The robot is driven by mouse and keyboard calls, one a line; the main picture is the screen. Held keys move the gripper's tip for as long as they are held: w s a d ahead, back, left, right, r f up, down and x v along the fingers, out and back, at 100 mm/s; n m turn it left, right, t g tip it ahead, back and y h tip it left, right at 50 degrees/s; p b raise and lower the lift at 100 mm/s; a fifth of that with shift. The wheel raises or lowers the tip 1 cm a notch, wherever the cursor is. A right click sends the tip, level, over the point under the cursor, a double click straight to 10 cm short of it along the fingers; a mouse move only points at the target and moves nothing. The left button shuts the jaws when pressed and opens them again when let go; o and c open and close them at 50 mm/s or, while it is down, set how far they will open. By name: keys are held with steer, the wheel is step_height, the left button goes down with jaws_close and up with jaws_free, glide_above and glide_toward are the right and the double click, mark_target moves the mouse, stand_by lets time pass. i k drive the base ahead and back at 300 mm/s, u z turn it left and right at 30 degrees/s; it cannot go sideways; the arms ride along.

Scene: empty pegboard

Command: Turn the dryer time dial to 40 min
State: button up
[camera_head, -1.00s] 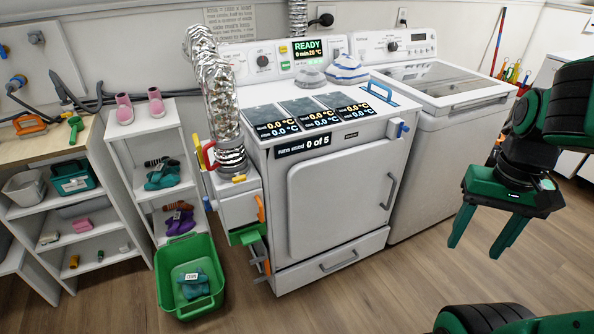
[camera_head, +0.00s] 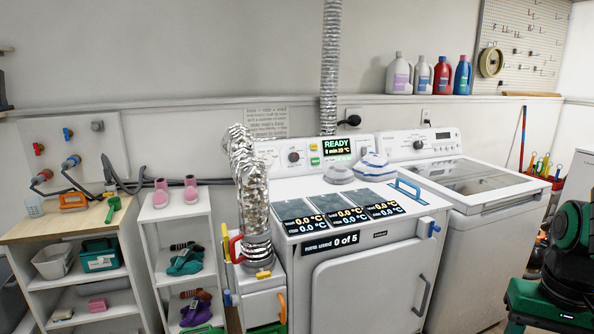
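The dryer (camera_head: 366,280) is the white machine in the middle, with its door shut. Its time dial (camera_head: 293,157) is a small dark round knob on the back panel, left of the display. The display (camera_head: 337,147) reads READY with a line that looks like 0 min 20 °C. The dial's pointer is too small to read. My gripper (camera_head: 515,328) is at the lower right edge, in front of the washer and well away from the dial. Only its top shows; its fingers are cut off by the frame, so its opening is hidden.
A silver duct (camera_head: 251,195) stands at the dryer's left front. The washer (camera_head: 478,210) stands right. Shelves (camera_head: 175,231) stand left.

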mark_target(293, 157)
steer(key=k, duration=1.3)
steer(key=u, duration=0.35)
steer(key=i, duration=0.6)
steer(key=u, duration=0.5)
steer(key=i, duration=1.15)
steer(key=z, duration=0.6)
steer(key=i, duration=0.5)
steer(key=z, duration=0.35)
